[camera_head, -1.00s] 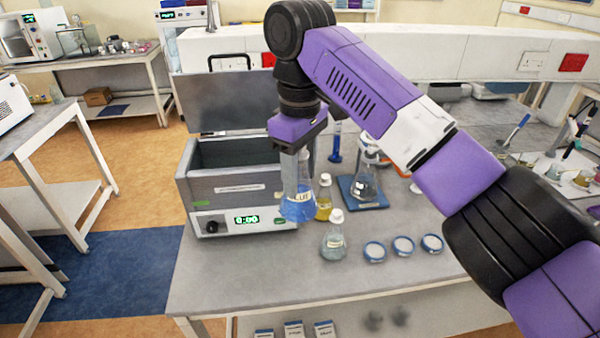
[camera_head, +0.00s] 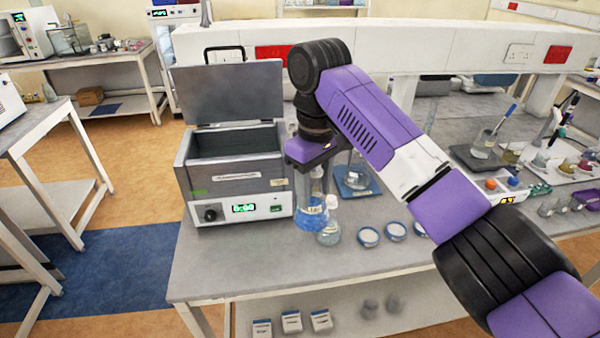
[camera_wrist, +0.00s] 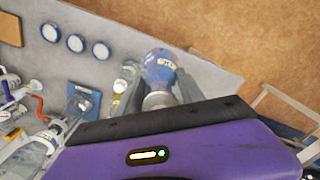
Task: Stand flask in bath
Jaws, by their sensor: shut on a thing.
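A conical flask of blue liquid (camera_head: 310,217) with a label hangs from my gripper (camera_head: 316,176). The gripper is shut on it near the neck, and the flask also shows between the fingers in the wrist view (camera_wrist: 160,66). The bath is a grey box (camera_head: 238,176) with its lid (camera_head: 228,92) raised at the back and a lit display on its front. Its basin looks empty from here. The flask is to the right of the bath, outside it, near its front right corner. Whether the flask clears the bench top, I cannot tell.
A clear capped bottle (camera_head: 329,234) stands right beside the flask in the picture. Several round blue-rimmed dishes (camera_head: 368,237) lie to the right. A flask on a blue plate (camera_head: 356,181) stands behind. The bench front (camera_head: 240,265) is clear.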

